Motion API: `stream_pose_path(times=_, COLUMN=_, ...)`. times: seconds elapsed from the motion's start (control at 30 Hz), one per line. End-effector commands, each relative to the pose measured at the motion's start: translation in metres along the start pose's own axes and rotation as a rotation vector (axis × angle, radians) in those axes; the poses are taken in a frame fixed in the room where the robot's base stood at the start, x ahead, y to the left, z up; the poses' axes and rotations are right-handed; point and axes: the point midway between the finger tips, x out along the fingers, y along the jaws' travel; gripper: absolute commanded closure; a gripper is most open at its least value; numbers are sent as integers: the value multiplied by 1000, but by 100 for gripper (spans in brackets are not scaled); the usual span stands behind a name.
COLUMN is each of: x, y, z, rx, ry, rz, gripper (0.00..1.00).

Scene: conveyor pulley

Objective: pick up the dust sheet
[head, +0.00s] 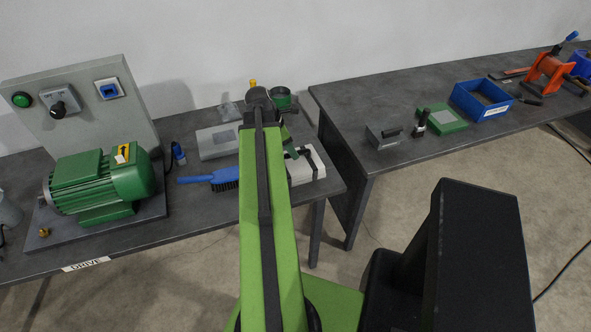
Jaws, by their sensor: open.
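I cannot make out a dust sheet for certain in the head view. A pale grey, flat-looking piece (217,141) lies on the left bench, left of my arm, but I cannot tell whether it is cloth or a solid block. My green arm rises through the middle of the view and covers part of that bench. My gripper cannot be made out; it seems hidden behind the arm.
The left bench (205,222) carries a green motor (102,181), a blue-handled brush (212,178), a white block (303,168) and a green tin (280,98). The right bench (352,100) holds a blue bin (482,100) and a green box (443,119). Bare floor shows between the benches.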

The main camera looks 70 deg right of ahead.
Motion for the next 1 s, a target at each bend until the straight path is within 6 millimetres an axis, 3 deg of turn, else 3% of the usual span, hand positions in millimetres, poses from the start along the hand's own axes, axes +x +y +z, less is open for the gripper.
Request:
stream_pose_path(times=0.03, x=15, y=0, z=-2, rx=1, ry=0, rz=0, gripper=55)
stream_pose_path(times=0.2, x=44, y=0, z=-1, rx=1, ry=0, rz=1, gripper=55)
stream_pose_path(times=0.47, x=44, y=0, z=2, rx=0, ry=0, rz=1, gripper=55)
stream_pose_path(times=0.8, x=43, y=0, z=1, rx=-1, ry=0, rz=1, gripper=99)
stream_pose_path(times=1.0, x=43, y=0, z=1, rx=-1, ry=0, rz=1, gripper=100)
